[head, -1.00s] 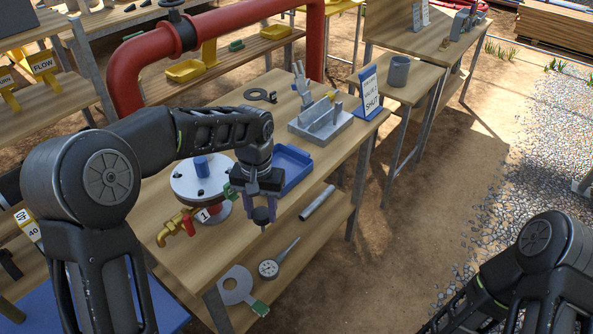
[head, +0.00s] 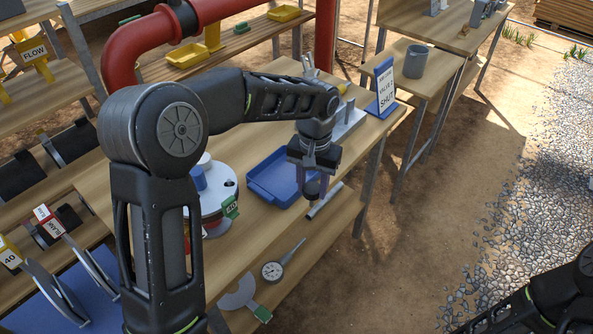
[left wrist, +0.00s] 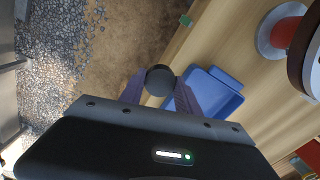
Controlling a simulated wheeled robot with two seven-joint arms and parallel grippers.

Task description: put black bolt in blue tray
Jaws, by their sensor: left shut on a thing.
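My left gripper (head: 312,182) is shut on the black bolt (head: 313,189) and holds it up in the air near the table's front edge. In the left wrist view the bolt's round dark head (left wrist: 160,80) shows between the two fingers. The blue tray (head: 272,180) lies on the wooden table, just left of the gripper in the head view. In the left wrist view the tray (left wrist: 222,98) is right of the bolt, partly behind a finger. The visible part of the tray looks empty. My right gripper is out of view; only part of that arm shows.
A flanged pipe stub (head: 208,195) with a green tag stands left of the tray. A grey block (head: 348,122) and a blue-framed sign (head: 385,88) stand beyond the gripper.

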